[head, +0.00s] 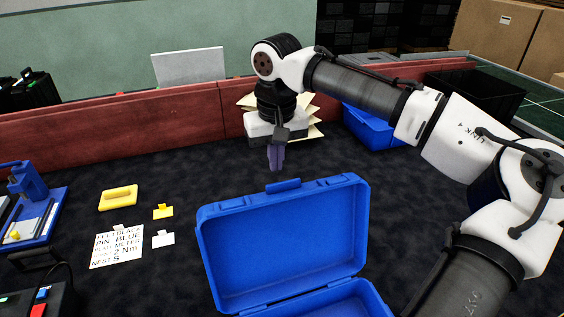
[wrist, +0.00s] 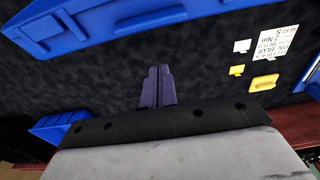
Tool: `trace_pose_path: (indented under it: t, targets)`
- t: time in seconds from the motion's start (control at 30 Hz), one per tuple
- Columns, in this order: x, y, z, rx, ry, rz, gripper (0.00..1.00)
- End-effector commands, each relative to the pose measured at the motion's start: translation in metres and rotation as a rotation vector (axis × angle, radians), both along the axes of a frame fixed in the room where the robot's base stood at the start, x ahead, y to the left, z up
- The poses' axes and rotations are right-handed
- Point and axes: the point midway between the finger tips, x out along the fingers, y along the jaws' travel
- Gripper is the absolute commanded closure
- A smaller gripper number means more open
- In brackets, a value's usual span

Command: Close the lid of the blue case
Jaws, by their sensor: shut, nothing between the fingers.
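The blue case (head: 345,302) stands open on the dark surface at the front centre in the head view, its lower part cut off by the frame's bottom edge. Its lid (head: 284,240) is raised, with the inner side facing me and a latch tab on the top edge. In the wrist view the lid (wrist: 120,22) shows at the top left. My gripper (head: 276,158) is shut and empty, pointing down behind the lid and apart from it. In the wrist view its purple fingers (wrist: 157,88) are together over bare dark surface.
A yellow block (head: 118,198), small yellow and white tags, and a printed sheet (head: 117,247) lie to the left. A blue device (head: 38,212) stands at the far left. Another blue container (head: 375,128) is behind on the right. A red barrier (head: 110,122) runs along the back.

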Motion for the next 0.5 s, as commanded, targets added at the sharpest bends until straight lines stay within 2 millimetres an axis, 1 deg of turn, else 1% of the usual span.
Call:
trace_pose_path:
  t: [0.03,0.1,0.2,0.3,0.5]
  targets:
    - [0.000,0.000,-0.008,-0.002,0.002,0.000,1.00]
    - [-0.011,-0.005,0.000,-0.003,-0.003,-0.002,1.00]
    - [-0.023,-0.009,0.002,-0.002,-0.002,-0.003,1.00]
    - [-0.031,-0.011,0.003,-0.001,-0.002,-0.002,1.00]
    - [-0.036,-0.012,0.003,0.001,-0.002,-0.001,1.00]
